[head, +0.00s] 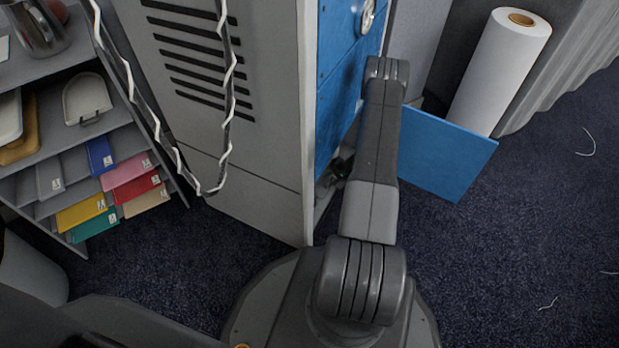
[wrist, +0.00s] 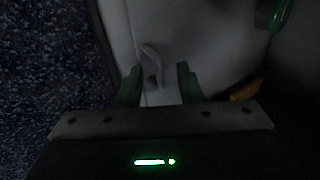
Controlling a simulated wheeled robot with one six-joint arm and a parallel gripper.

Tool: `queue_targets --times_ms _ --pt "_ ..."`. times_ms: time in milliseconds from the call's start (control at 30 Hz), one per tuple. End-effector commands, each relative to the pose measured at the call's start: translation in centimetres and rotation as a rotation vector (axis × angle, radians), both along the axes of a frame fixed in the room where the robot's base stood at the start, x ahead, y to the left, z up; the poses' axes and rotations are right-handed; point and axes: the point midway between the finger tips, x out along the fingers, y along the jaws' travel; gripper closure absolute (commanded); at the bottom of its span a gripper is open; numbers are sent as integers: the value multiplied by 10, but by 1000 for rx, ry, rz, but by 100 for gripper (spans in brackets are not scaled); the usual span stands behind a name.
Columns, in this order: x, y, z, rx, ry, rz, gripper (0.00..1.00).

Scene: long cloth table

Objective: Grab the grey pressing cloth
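My gripper (wrist: 158,82) shows in the wrist view as two dark green fingers, standing apart. A pale grey surface (wrist: 190,35) lies beyond them, with a small raised fold or loop (wrist: 150,62) between and just past the fingertips. It may be the grey pressing cloth, but the view is too dark to be sure. I see no contact between the fingers and it. In the head view my arm reaches into the blue-fronted cabinet (head: 341,75), and its end is hidden there.
An open blue door panel (head: 445,155) stands right of my arm, with a white roll (head: 500,70) behind it. At left, a shelf unit (head: 100,135) holds coloured labelled pieces. In the wrist view, a green object (wrist: 275,14) and an orange-yellow one (wrist: 246,90) sit right.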

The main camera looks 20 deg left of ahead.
Motion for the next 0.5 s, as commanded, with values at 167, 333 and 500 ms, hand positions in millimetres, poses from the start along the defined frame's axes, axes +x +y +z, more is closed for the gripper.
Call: queue_targets --times_ms 167,333,500 --pt "0 0 0 0 0 0 98" --pt "0 0 0 0 0 0 100" --pt "0 0 1 0 0 0 100"
